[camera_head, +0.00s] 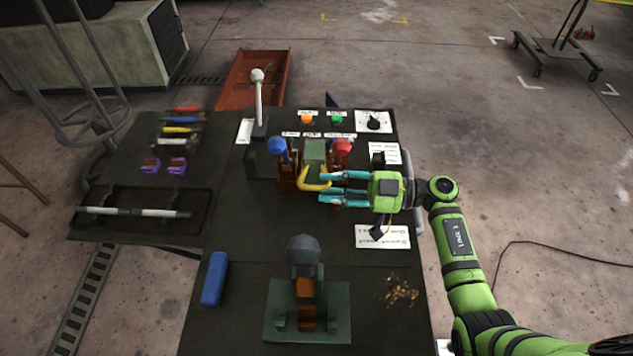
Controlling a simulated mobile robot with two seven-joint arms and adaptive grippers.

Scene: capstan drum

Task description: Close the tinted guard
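A greenish block (315,153), which may be the tinted guard, stands between the blue-knobbed lever and the red-knobbed lever on the dark bench. A yellow curved handle (310,185) sits just in front of it. My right gripper (323,187) reaches in from the right. Its two blue fingers are spread apart, with their tips at the yellow handle. I cannot tell whether they touch it. The fingers partly hide the handle and the base of the red-knobbed lever. My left gripper is not in view.
The blue-knobbed lever (277,146) and red-knobbed lever (342,147) stand close by. A tall white-knobbed lever (258,100) is behind left. A grey-knobbed lever (304,250) stands in front, with a blue block (215,279) left of it. The bench between is mostly clear.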

